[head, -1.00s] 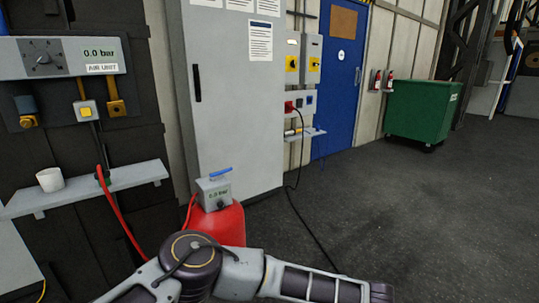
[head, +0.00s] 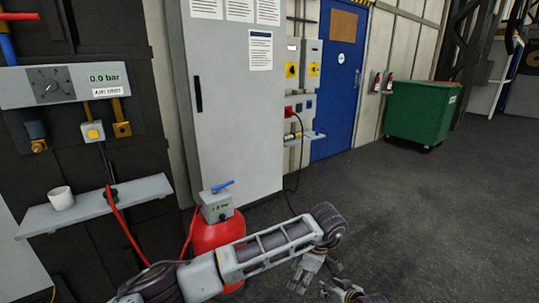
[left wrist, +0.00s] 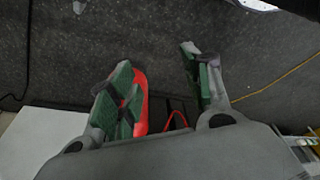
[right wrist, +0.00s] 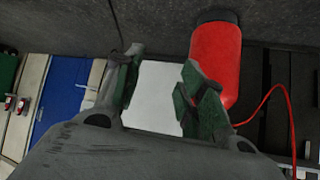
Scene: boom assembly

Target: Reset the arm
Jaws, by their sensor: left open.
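My arm (head: 265,250) comes in from the lower left of the head view, rises to a bent joint, then turns down. Grey gripper parts (head: 305,270) show below that joint; which gripper each part belongs to is hard to tell there. In the left wrist view my left gripper (left wrist: 157,55) has its green-padded fingers spread with nothing between them; something red shows behind one finger. In the right wrist view my right gripper (right wrist: 162,58) also has its fingers apart and empty. A red tank (right wrist: 215,65) stands beyond its right finger.
The red tank (head: 212,236) with a blue lever (head: 222,185) stands behind my arm. A shelf (head: 150,190) holds a white cup (head: 61,198) under the air unit panel (head: 65,85), which reads 0.0 bar. A green bin (head: 420,110) stands far right. The right floor is open.

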